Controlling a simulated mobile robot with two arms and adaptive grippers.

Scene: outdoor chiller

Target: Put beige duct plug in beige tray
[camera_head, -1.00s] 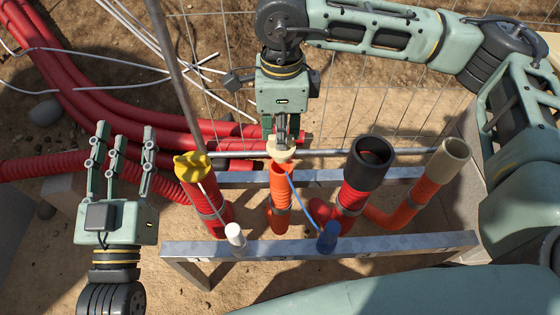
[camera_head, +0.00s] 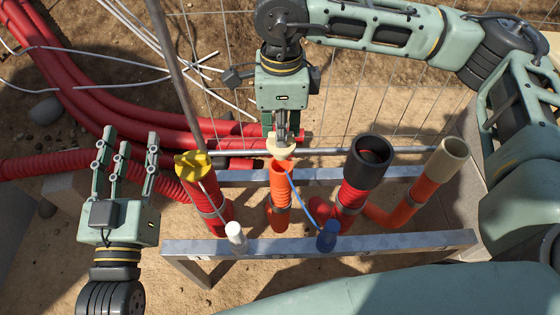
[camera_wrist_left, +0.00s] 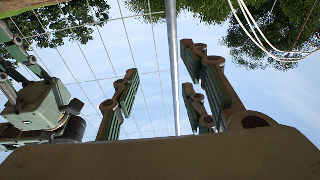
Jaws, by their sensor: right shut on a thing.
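My right gripper (camera_head: 282,136) reaches down from above and is shut on this plug. My left gripper (camera_head: 124,150) is open and empty, at the left, fingers pointing up the picture. Its spread fingers also show in the left wrist view (camera_wrist_left: 165,90) against the sky. I see no beige tray in these views.
A red duct with a yellow plug (camera_head: 193,163), a black-collared duct (camera_head: 371,158) and a beige-collared duct (camera_head: 449,155) stand in the metal rack (camera_head: 320,243). White (camera_head: 236,235) and blue (camera_head: 328,235) pieces are at the front rail. Wire fence stands behind.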

